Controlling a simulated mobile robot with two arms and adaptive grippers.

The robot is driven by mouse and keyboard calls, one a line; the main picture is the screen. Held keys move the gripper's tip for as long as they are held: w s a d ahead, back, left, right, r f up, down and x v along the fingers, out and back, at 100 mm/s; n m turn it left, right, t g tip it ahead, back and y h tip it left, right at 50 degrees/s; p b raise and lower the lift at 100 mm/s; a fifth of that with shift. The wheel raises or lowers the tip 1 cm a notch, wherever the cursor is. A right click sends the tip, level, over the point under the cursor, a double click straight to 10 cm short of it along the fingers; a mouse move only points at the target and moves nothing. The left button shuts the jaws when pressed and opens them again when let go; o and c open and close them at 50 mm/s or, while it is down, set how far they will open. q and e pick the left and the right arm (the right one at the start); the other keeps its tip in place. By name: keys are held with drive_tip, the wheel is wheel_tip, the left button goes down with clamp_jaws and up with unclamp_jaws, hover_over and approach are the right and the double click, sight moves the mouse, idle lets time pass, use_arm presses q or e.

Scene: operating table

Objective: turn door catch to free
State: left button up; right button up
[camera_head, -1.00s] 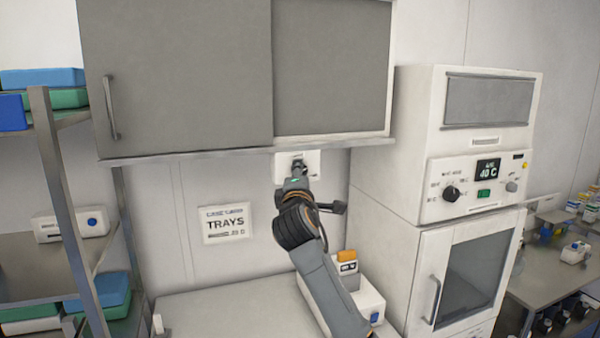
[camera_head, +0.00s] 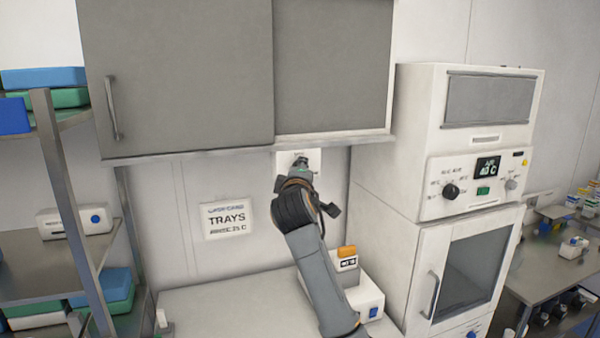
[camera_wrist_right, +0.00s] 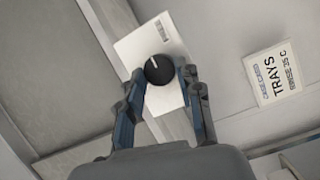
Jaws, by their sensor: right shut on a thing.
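The door catch is a round black knob (camera_wrist_right: 159,69) with a pale index line, set on a white plate (camera_wrist_right: 139,40). In the head view the white plate (camera_head: 314,160) is on the wall just under the wall cabinet, and my gripper mostly hides the knob. My right gripper (camera_wrist_right: 160,78) is shut on the knob, one finger on each side of it. In the head view my right gripper (camera_head: 300,166) reaches up to the plate. The grey cabinet door (camera_head: 185,75) with its bar handle is at the upper left. My left gripper is out of view.
A "TRAYS" sign (camera_head: 227,220) is on the wall left of my arm. A white warming cabinet (camera_head: 470,190) stands close on the right. A white box with an orange top (camera_head: 346,251) sits near my forearm. A shelf rack (camera_head: 62,180) is at the left.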

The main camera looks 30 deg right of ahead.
drive_tip(key=shift+f, duration=0.1)
drive_tip(key=o, duration=1.1)
drive_tip(key=shift+o, duration=0.2)
drive_tip(key=v, duration=1.2)
drive_tip(key=shift+f, duration=0.1)
